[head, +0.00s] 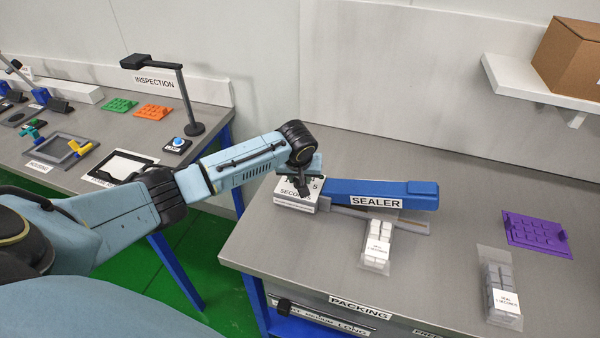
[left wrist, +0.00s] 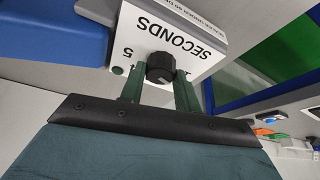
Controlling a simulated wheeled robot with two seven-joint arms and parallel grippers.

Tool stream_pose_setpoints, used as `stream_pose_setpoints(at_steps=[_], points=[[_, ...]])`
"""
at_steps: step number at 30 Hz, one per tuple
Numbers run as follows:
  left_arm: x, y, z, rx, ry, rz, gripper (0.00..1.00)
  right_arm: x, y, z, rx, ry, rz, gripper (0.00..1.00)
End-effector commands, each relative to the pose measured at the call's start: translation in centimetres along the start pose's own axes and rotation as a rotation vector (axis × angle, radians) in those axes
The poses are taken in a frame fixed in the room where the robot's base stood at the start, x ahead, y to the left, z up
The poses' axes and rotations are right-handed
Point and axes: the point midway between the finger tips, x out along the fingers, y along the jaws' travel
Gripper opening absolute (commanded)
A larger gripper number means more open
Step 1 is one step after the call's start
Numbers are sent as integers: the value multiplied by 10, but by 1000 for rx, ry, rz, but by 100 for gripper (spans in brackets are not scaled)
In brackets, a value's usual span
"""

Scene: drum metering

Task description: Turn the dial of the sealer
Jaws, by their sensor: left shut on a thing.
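The sealer (head: 385,189) is a blue-armed device on the packing table, with a white dial box (head: 283,199) at its left end. The box is marked SECONDS, and it also shows in the left wrist view (left wrist: 205,22). The black dial (left wrist: 160,68) sticks out from the box face. My left gripper (head: 301,190) is at the box, pointing down at it. In the left wrist view its green fingers (left wrist: 160,88) stand on both sides of the dial, shut on it. The numbers on the box are partly hidden by the gripper. My right gripper is not in view.
A bag of white blocks (head: 376,246) lies at the sealer's front, and another bag (head: 502,290) lies to the right. A purple tray (head: 538,231) is at the far right. The inspection table (head: 215,118) stands to the left, across a gap with green floor.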

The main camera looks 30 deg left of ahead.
Motion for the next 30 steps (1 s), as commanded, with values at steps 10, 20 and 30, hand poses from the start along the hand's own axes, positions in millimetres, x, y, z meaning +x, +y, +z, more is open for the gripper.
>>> stream_pose_setpoints(at_steps=[10, 20, 30], points=[[-3, -2, -1, 250, -2, 104, 9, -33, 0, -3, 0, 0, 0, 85], [-1, -3, -1, 437, 0, 181, 9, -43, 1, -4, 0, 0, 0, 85], [0, -3, -1, 507, 1, 210, 9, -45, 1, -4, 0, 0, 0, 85]])
